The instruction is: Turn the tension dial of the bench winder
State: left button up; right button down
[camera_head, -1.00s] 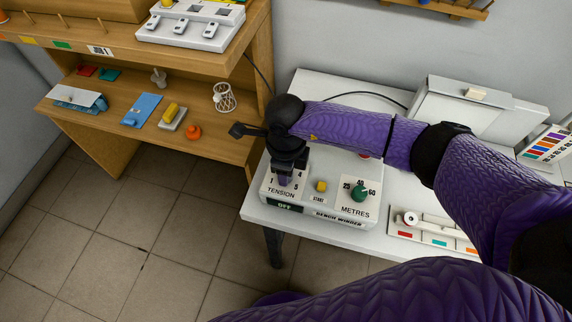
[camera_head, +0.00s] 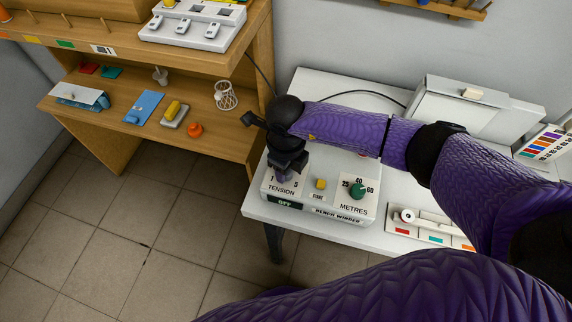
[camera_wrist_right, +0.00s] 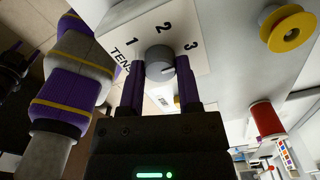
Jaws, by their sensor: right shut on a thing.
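The bench winder (camera_head: 338,217) is a white box on a white bench, with TENSION and METRES panels. My right gripper (camera_head: 282,178) points down over the TENSION panel and hides the tension dial in the head view. In the right wrist view, the grey tension dial (camera_wrist_right: 160,60) sits between the two purple fingers of this gripper (camera_wrist_right: 160,85), which is shut on it. A pale mark on the dial faces roughly toward the 3. The numbers 1, 2 and 3 show around it. The dark display (camera_head: 285,203) reads OFF.
A yellow START button (camera_head: 320,184) and the green METRES dial (camera_head: 358,191) are close right of the gripper. A small rack with a white spool (camera_head: 407,216) lies farther right. A wooden shelf unit (camera_head: 225,140) with small items stands left. My purple arm spans the bench.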

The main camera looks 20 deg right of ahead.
jog(key=shift+c, duration=1.5)
grip_release()
jog(key=shift+r, duration=0.1)
notch_tip(320, 180, up, 10)
jog(key=p, duration=0.2)
jog(key=shift+p, duration=0.4)
